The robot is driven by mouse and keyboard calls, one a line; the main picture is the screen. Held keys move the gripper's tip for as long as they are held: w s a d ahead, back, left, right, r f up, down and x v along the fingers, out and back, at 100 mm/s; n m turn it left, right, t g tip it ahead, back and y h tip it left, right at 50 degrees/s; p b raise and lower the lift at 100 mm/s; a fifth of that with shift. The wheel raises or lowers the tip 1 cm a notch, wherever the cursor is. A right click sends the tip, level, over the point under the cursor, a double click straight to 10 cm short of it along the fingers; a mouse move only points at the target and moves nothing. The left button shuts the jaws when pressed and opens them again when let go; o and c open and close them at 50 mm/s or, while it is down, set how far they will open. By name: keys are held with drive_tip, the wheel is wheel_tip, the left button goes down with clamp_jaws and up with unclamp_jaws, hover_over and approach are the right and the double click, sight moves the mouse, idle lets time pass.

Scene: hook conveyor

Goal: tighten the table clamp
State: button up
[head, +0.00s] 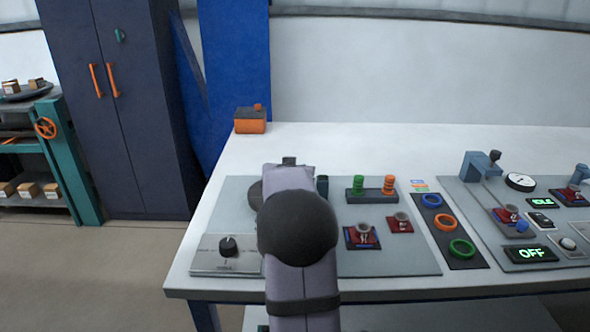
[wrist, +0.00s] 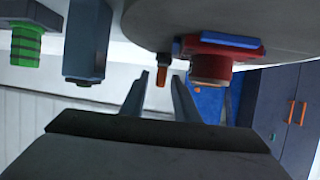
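My gripper (wrist: 161,86) has its two fingers apart, with a gap between the tips. In the wrist view, which looks upside down, a small upright piece with an orange end (wrist: 161,76) shows in that gap; I cannot tell its distance or whether it is the clamp. A broad grey round table (wrist: 170,20) fills the top of that view, with a red block with a metal cylinder (wrist: 212,62) on it. A blue-grey post (wrist: 88,45) is beside it. In the head view my arm hides the gripper and most of the round table (head: 255,194).
A black dial (head: 228,245) is left of my arm. To the right are green and orange ring stacks (head: 371,190), red blocks (head: 362,237), and a ring panel (head: 447,225).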

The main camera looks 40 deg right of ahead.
drive_tip(key=shift+p+v, duration=0.5)
drive_tip(key=shift+v, duration=3.05)
drive_tip(key=shift+f, duration=0.1)
drive_tip(key=s+p, duration=0.1)
drive_tip(key=p, duration=0.2)
drive_tip(key=shift+a+r, duration=0.35)
drive_tip(key=shift+a, duration=0.05)
drive_tip(key=shift+s+a+f+p, duration=0.1)
drive_tip(key=shift+s+a+p, duration=0.15)
drive_tip(key=shift+a+p, duration=0.5)
drive_tip(key=shift+w+d+f, duration=0.2)
drive_tip(key=shift+d+f, duration=0.1)
drive_tip(key=shift+d, duration=0.2)
drive_tip(key=shift+b+x, duration=0.3)
drive_tip(key=shift+x, duration=2.95)
drive_tip(key=shift+r, duration=0.1)
